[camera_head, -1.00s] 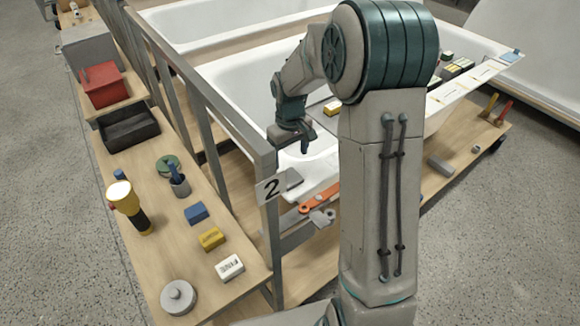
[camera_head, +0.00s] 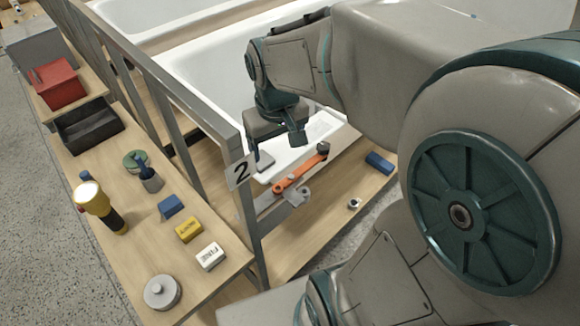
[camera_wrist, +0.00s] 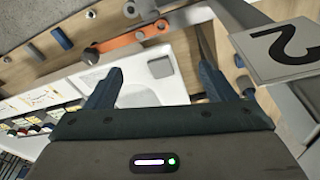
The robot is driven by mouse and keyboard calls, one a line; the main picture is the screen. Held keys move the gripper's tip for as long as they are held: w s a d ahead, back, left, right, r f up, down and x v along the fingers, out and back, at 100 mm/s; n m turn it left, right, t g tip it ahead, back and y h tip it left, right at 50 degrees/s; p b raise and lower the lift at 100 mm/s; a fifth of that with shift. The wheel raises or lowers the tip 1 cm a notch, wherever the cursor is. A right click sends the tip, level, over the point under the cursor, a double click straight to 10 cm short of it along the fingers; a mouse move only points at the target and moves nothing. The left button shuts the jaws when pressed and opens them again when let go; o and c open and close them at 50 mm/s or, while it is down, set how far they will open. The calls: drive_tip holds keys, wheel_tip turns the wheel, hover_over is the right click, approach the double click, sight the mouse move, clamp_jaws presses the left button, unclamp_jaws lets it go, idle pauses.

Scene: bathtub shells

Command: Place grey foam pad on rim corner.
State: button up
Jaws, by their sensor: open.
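The grey foam pad (camera_head: 264,161) lies on the white tub's near rim corner (camera_head: 290,160), beside the number 2 plate. In the wrist view the pad (camera_wrist: 160,67) shows as a small grey square on the white rim. My gripper (camera_head: 277,143) is just above the rim corner, close to the pad. In the wrist view my gripper (camera_wrist: 161,71) has its two fingers spread, with the pad seen between the fingertips. No contact with the pad is visible. My arm hides part of the tub.
The grey frame post with the number 2 plate (camera_head: 240,171) stands close to the gripper. An orange-handled tool (camera_head: 298,173) lies below the rim corner. The left bench (camera_head: 130,240) carries a flashlight (camera_head: 102,207), several blocks and a black tray (camera_head: 88,126).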

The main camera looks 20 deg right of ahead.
drive_tip(key=s+m+t, duration=0.1)
drive_tip(key=s, duration=0.7)
drive_tip(key=shift+m, duration=0.3)
